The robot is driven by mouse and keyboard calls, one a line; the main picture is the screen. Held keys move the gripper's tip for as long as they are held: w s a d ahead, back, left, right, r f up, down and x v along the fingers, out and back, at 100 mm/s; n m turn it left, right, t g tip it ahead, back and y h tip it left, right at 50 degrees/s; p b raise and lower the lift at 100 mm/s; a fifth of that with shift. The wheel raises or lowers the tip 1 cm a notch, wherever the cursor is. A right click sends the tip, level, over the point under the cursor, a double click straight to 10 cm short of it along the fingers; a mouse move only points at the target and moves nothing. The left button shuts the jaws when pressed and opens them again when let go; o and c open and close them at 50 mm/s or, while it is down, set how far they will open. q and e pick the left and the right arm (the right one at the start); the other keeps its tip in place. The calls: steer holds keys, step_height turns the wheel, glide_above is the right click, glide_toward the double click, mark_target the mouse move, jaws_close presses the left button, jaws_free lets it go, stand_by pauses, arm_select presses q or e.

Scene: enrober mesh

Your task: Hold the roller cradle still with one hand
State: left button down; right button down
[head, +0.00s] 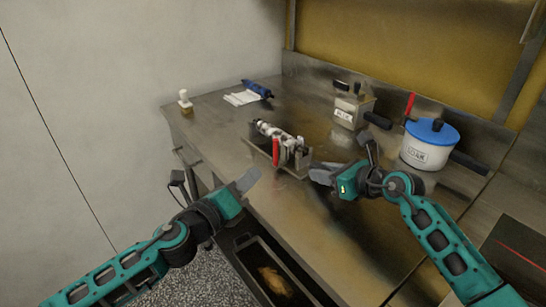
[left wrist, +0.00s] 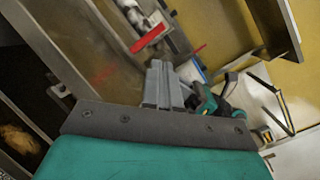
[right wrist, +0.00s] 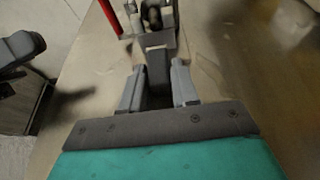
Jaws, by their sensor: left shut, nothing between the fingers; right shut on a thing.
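The roller cradle (head: 292,170) stands on the steel counter, with a pale metal roller (head: 270,130) and an upright red handle (head: 276,152). Its near end shows at the top of the right wrist view (right wrist: 157,40). My right gripper (head: 322,176) is at the cradle's right end, shut on its dark grip block (right wrist: 158,78), which shows between the fingers in the right wrist view. My left gripper (head: 248,180) is shut and empty, apart from the cradle, near the counter's front edge. In the left wrist view its fingers (left wrist: 160,78) are together, with the red handle (left wrist: 150,38) beyond.
A blue-lidded pot (head: 428,148) and a smaller metal pot (head: 354,108) stand at the back right. A blue tool (head: 257,88) lies by a white cloth (head: 240,98); a small brush (head: 185,102) stands at left. A dark tray (head: 256,262) sits below the front edge.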

arm_select(q)
steer(key=s+d+m+t+y, duration=0.1)
steer(key=s+m+t+y, duration=0.1)
steer(key=s+m+y, duration=0.15)
steer(key=m+y, duration=0.1)
steer(key=y, duration=0.1)
glide_toward(274, 149)
steer(key=x, duration=0.6)
steer(key=shift+w+d, duration=0.15)
steer(key=shift+w, duration=0.25)
steer(key=w+a, duration=0.9)
steer(key=shift+w, duration=0.2)
steer(key=shift+s, duration=0.15)
